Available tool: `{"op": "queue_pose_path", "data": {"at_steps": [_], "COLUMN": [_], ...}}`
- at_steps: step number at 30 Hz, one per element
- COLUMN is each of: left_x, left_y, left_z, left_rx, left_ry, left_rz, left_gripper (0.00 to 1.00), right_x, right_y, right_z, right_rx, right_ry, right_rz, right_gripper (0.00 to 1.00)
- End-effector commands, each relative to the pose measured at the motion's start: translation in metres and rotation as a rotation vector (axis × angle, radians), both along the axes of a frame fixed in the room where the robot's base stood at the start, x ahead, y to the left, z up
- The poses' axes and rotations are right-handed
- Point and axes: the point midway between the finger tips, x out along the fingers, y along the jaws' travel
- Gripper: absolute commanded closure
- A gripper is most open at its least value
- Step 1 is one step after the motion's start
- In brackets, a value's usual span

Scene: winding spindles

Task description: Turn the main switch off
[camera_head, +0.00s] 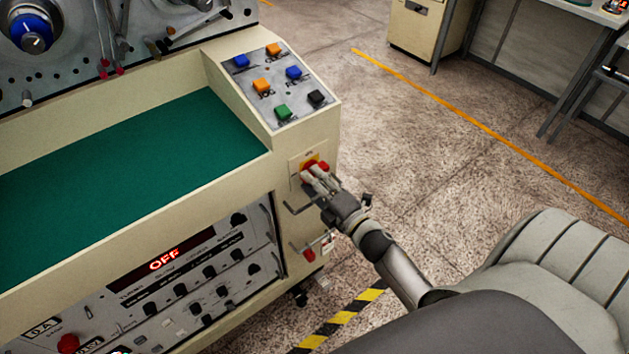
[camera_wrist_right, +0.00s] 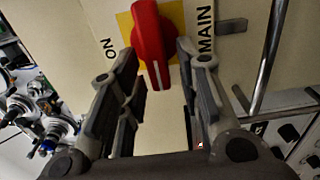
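The main switch is a red rotary knob (camera_wrist_right: 153,45) on a yellow plate (camera_wrist_right: 175,15), with "ON" and "MAIN" lettered beside it. In the head view the red knob (camera_head: 309,166) is on the machine's front corner panel, partly hidden by my right gripper. My right gripper (camera_head: 317,176) is at the switch. In the right wrist view its two fingers (camera_wrist_right: 155,58) are apart, one on each side of the knob, with gaps showing; I see no firm contact. The knob's white mark points down in that view. My left gripper is not in view.
Metal handles (camera_wrist_right: 265,60) stick out near the switch. A sloped panel (camera_head: 272,82) with several coloured buttons lies above it. A display (camera_head: 164,262) on the front reads "OFF" in red. Another red knob (camera_head: 309,255) sits lower down.

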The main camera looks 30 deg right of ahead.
Motion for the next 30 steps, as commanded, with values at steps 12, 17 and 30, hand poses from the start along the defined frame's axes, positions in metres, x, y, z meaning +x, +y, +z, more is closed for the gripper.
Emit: {"op": "queue_pose_path", "data": {"at_steps": [12,17,30], "left_x": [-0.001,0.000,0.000], "left_y": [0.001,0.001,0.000], "left_z": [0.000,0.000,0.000], "left_rx": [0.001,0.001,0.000], "left_ry": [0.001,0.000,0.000], "left_rz": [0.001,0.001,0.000], "left_gripper": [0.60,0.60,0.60], "right_x": [-0.006,-0.028,-0.107], "right_y": [-0.001,-0.003,-0.009], "right_z": [0.000,-0.001,-0.001], "right_rx": [0.003,0.004,0.004], "right_ry": [0.000,0.002,0.002], "right_rz": [-0.001,-0.002,-0.002], "right_gripper": [0.62,0.62,0.62]}}
